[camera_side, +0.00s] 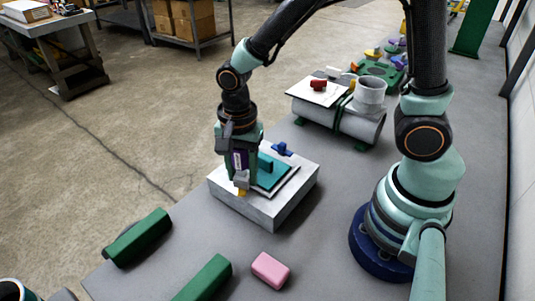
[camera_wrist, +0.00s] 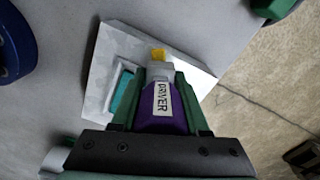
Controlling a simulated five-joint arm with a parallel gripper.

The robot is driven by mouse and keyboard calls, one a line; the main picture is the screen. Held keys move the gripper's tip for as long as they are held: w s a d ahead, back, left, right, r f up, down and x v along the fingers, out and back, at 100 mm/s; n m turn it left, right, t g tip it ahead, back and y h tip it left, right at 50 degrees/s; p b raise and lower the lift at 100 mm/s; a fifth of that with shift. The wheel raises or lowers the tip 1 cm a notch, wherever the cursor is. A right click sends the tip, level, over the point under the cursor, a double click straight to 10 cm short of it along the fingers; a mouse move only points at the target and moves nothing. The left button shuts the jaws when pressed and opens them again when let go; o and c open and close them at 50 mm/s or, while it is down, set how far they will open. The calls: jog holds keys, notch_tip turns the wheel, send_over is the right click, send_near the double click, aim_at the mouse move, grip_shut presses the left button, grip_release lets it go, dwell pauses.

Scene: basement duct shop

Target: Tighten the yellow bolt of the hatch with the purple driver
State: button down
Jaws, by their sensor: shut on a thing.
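My gripper (camera_side: 240,166) is shut on the purple driver (camera_wrist: 160,108), which carries a "DRIVER" label. The driver's grey head points down to the yellow bolt (camera_wrist: 158,54) at the near left corner of the grey hatch box (camera_side: 273,210). In the side view the yellow bolt (camera_side: 241,191) shows just under the driver's head; whether they touch is hard to tell. The teal hatch door (camera_side: 272,176) with its raised handle lies on top of the box. A blue bolt (camera_side: 282,149) stands at the box's far side. My gripper hides part of the box top.
A pink block (camera_side: 270,270) and green bars (camera_side: 138,238) lie on the grey bench in front. A cylindrical duct (camera_side: 345,117) with a white plate and red knob stands behind the box. The bench between is clear.

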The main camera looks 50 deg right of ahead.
aim_at(240, 154)
jog(key=m, duration=0.3)
dwell(0.4)
jog(key=shift+m, duration=1.4)
jog(key=shift+n, duration=0.8)
jog(key=shift+r, duration=2.55)
